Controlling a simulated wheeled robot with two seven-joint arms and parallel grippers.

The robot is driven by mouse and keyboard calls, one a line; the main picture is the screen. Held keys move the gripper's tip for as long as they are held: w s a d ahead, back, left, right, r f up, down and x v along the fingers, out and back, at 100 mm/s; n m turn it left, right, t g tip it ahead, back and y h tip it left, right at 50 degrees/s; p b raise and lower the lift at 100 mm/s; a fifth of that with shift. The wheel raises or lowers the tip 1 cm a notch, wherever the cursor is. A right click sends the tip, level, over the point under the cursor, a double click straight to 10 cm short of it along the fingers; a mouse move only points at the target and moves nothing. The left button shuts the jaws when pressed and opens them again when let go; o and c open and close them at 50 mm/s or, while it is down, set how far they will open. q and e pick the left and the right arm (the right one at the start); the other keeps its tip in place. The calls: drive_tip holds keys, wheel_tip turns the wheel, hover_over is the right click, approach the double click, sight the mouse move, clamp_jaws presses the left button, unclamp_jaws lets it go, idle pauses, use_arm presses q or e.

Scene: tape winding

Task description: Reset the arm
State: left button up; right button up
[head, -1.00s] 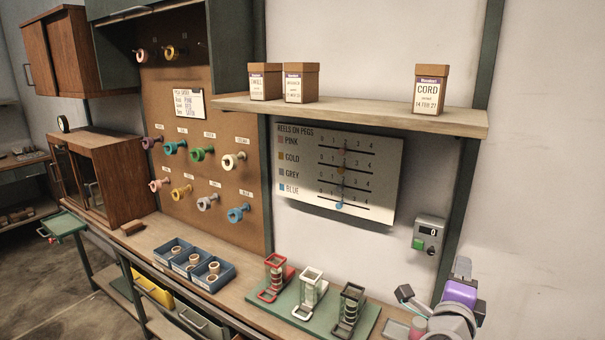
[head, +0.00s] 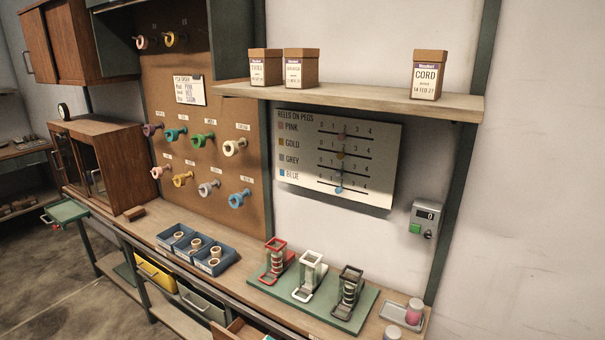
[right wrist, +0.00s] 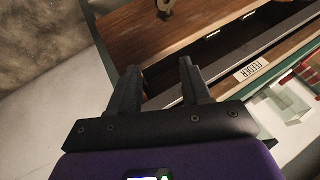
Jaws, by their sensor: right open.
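My right gripper (right wrist: 156,72) is open and empty in the right wrist view, with its two dark fingers apart. Its tips are over or beside a brown wooden surface (right wrist: 205,22), perhaps a drawer interior; contact cannot be told. Neither gripper shows in the head view. Red, white and black reel stands (head: 310,275) are on a green mat (head: 362,318) on the bench. A counter box (head: 424,217) with a green button hangs on the wall and appears to read 0.
Blue bins (head: 215,258) with pale reels sit on the bench. Colored reels (head: 203,142) hang on a pegboard (head: 235,185). A small tray (head: 402,314) holds a pink-and-white item. An open wooden drawer (head: 238,331) juts out at the bottom. A labelled strip (right wrist: 250,71) crosses the right wrist view.

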drive_tip(key=s+a+f+n+g+y+b, duration=0.1)
drive_tip(key=s+a+f+n+g, duration=0.1)
drive_tip(key=s+f, duration=0.5)
drive_tip(key=s+a+f+n+g+y+b, duration=0.1)
drive_tip(key=s+a+f+n+g+b, duration=0.1)
drive_tip(key=s+f, duration=0.5)
drive_tip(key=s+a+g, duration=0.1)
drive_tip(key=s+g, duration=0.1)
drive_tip(key=s, duration=0.1)
drive_tip(key=shift+a+n+y, duration=0.4)
drive_tip(key=shift+s, duration=0.1)
drive_tip(key=shift+c, duration=0.5)
